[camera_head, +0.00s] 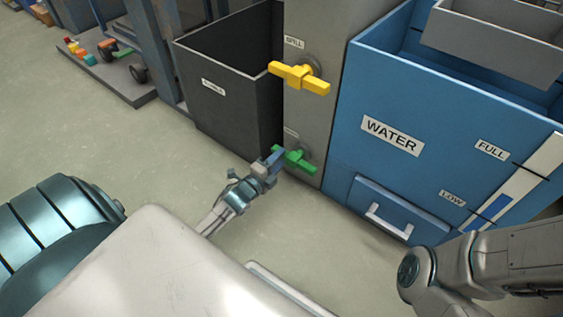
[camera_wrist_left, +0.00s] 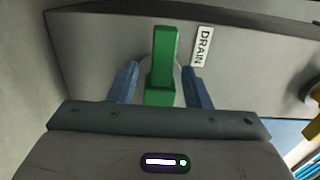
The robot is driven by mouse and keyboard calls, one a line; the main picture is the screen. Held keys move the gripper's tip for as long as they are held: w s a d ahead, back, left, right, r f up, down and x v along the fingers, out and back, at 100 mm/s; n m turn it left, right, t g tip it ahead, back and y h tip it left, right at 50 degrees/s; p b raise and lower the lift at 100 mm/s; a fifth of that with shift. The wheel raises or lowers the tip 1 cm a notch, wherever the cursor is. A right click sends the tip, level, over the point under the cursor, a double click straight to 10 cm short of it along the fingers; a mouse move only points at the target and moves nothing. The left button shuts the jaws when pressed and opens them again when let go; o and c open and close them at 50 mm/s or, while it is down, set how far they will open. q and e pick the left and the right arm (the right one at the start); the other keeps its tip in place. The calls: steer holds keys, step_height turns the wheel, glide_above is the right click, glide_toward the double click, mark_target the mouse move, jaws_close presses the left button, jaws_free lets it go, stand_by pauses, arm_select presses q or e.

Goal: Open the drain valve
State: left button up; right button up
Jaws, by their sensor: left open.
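The drain valve's green handle (camera_head: 295,158) sits low on a grey panel, below the yellow spill valve handle (camera_head: 299,78). In the left wrist view the green handle (camera_wrist_left: 163,62) stands next to a white DRAIN label (camera_wrist_left: 202,46). My left gripper (camera_head: 272,160) is at the green handle. Its blue fingers are apart, one on each side of the handle in the left wrist view (camera_wrist_left: 160,84); I cannot tell whether they touch it. My right arm comes in at the lower right, but its gripper is out of view.
A blue WATER tank (camera_head: 343,124) with a low drawer (camera_head: 392,208) stands right of the panel. A dark open bin (camera_head: 225,108) stands left of it. A low grey platform (camera_head: 105,75) with small parts is at the upper left. The floor between is clear.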

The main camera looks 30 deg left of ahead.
arm_select(q)
steer(key=shift+w+r, duration=0.1)
steer(key=shift+w, duration=0.65)
steer(key=shift+c, duration=0.2)
jaws_close()
